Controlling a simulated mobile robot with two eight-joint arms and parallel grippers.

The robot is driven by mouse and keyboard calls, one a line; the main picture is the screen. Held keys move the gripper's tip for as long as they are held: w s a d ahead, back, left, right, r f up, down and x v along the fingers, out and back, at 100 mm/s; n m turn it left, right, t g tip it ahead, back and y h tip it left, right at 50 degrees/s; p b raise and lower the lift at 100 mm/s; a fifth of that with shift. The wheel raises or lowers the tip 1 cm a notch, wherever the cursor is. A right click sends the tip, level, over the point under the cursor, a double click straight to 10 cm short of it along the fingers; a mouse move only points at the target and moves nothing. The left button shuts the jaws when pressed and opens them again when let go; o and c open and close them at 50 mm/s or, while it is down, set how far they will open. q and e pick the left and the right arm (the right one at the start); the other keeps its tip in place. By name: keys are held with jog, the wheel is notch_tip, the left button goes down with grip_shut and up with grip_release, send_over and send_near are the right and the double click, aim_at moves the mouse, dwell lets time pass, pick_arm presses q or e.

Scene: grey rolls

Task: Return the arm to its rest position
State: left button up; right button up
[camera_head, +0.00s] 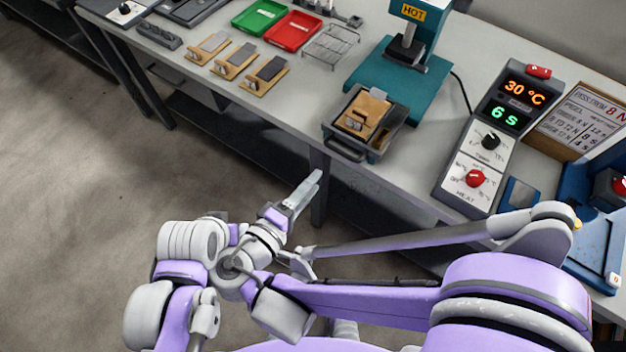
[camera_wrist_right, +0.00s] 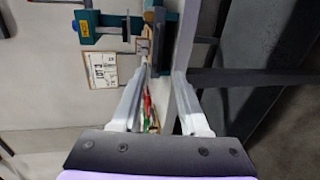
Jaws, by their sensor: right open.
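My right arm shows in the head view, purple and light grey, folded low in front of the table. Its gripper (camera_head: 305,190) points up and right, over the floor by the table's front edge, apart from the table. In the right wrist view the gripper (camera_wrist_right: 160,85) has two pale fingers spread apart. Nothing is held between them. My left gripper does not show.
The grey table (camera_head: 285,105) carries a teal press (camera_head: 400,75) marked HOT. A tray with a wooden block (camera_head: 365,115) sits at the front edge. A control box (camera_head: 500,135) reads 30 °C and 6 s. Green (camera_head: 260,18) and red (camera_head: 292,31) trays stand behind. Floor (camera_head: 80,200) at left is clear.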

dwell(0.3)
jog(key=d+f+m+g+y, duration=0.2)
jog(key=d+f+g, duration=0.4)
jog(key=d, duration=0.6)
jog(key=s+d+f+m+g+y, duration=0.2)
jog(key=s+d+m+y, duration=0.45)
jog(key=m, duration=0.25)
pick_arm(q)
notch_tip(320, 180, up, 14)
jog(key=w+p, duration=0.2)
jog(key=p, duration=1)
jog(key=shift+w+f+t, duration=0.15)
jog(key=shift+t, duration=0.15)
pick_arm(e)
notch_tip(320, 180, up, 14)
jog(key=w, duration=0.2)
jog(key=shift+w, duration=0.4)
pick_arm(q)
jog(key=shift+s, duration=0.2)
pick_arm(e)
jog(key=shift+s+r, duration=0.1)
jog(key=shift+s, duration=0.1)
